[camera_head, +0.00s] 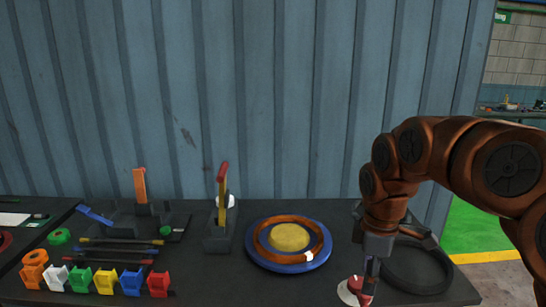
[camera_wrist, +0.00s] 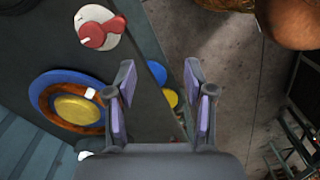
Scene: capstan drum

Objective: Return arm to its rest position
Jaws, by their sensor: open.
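My copper-coloured arm reaches in from the right in the head view, with my gripper (camera_head: 369,282) pointing down over the right part of the dark table. In the wrist view my gripper (camera_wrist: 160,80) has its two purple-padded fingers spread, with nothing between them. A round blue capstan drum (camera_head: 262,257) with a copper ring and yellow centre lies left of the gripper. The drum also shows at the left of the wrist view (camera_wrist: 42,93). A red knob on a white disc (camera_head: 348,292) is close by the gripper, partly hidden; in the wrist view it (camera_wrist: 100,32) is clear of the fingers.
A dark ring (camera_head: 418,268) lies right of my gripper. A lever stand (camera_head: 221,232) rises behind the drum's left side. Several coloured clips (camera_head: 105,281) and thin rods (camera_head: 112,253) lie at the left. A corrugated wall (camera_head: 270,100) stands behind; green floor (camera_head: 475,230) shows right.

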